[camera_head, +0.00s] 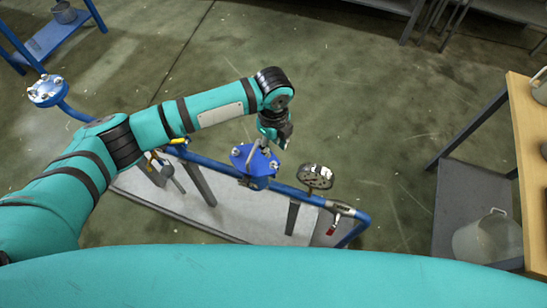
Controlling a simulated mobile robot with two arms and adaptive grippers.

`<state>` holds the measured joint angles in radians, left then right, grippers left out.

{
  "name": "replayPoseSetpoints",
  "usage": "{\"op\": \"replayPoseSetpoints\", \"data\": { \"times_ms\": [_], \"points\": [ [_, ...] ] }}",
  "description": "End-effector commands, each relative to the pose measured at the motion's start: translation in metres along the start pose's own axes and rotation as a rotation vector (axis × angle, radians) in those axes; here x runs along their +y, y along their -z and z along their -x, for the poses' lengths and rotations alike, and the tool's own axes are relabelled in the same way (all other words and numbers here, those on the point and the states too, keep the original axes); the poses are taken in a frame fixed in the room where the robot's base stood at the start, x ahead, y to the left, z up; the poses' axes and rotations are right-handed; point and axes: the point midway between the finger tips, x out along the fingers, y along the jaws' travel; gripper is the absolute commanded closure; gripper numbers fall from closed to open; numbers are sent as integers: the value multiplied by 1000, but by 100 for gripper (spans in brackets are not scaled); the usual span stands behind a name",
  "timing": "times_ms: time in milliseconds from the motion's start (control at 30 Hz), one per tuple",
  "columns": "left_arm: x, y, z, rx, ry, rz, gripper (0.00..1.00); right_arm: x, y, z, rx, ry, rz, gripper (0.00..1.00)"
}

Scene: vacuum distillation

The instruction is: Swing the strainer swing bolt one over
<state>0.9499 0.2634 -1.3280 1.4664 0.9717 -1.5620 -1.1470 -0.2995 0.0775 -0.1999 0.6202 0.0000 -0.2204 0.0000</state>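The blue strainer (253,168) sits on the blue pipe in the middle of the picture, with small metal bolts around its lid. Which of them is swing bolt one I cannot tell. My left gripper (277,140) reaches down from the upper side to the back edge of the strainer lid. Its fingers are small and dark here, and I cannot tell whether they are apart or touch a bolt. The gripper and wrist hide part of the strainer's back side. My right gripper is not in view.
A blue flange (47,91) is at the left. A wooden bench (530,170) and a grey bucket (488,238) are at the right.

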Motion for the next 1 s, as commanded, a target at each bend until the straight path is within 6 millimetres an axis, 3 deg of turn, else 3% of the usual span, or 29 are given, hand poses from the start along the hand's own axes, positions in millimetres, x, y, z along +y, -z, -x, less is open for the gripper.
{"op": "replayPoseSetpoints", "data": {
  "times_ms": [200,400,833,1000],
  "points": [
    [0,1,-47,2,-4,2,68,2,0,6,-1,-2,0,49],
    [0,1,-75,1,-1,2,68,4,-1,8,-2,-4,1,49],
    [0,0,-86,1,1,0,68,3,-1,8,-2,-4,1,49],
    [0,0,-86,1,1,0,89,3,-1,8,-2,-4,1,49]
  ]
}}
